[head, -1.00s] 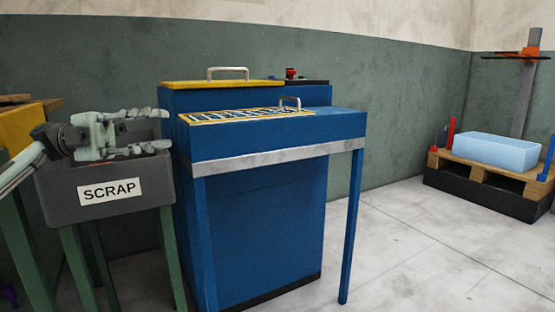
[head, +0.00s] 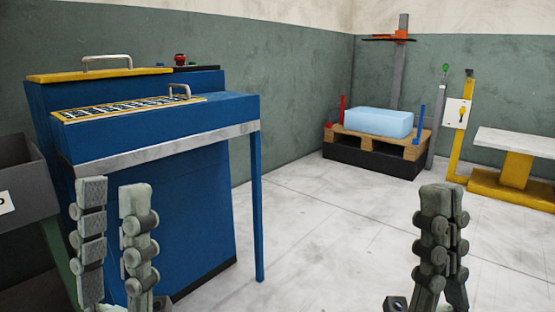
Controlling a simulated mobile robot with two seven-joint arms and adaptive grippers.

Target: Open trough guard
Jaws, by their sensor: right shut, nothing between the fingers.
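The trough guard (head: 128,109) is a yellow-edged grille panel. It lies flat, closed, on top of the blue machine (head: 170,125) at the left. A small metal handle (head: 181,90) stands at its far right end. My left gripper (head: 112,188) points up in front of the machine, lower in the picture than the guard and apart from it. Its two fingers are spread with nothing between them. My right gripper (head: 445,192) points up at the lower right, over the floor, far from the machine. Its fingers are together and empty.
Behind the guard is a yellow lid (head: 58,76) with a larger handle, and a red button (head: 180,59). A grey scrap bin (head: 20,180) stands at the left edge. A pallet (head: 372,143) with a pale blue block is at the back. The middle floor is clear.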

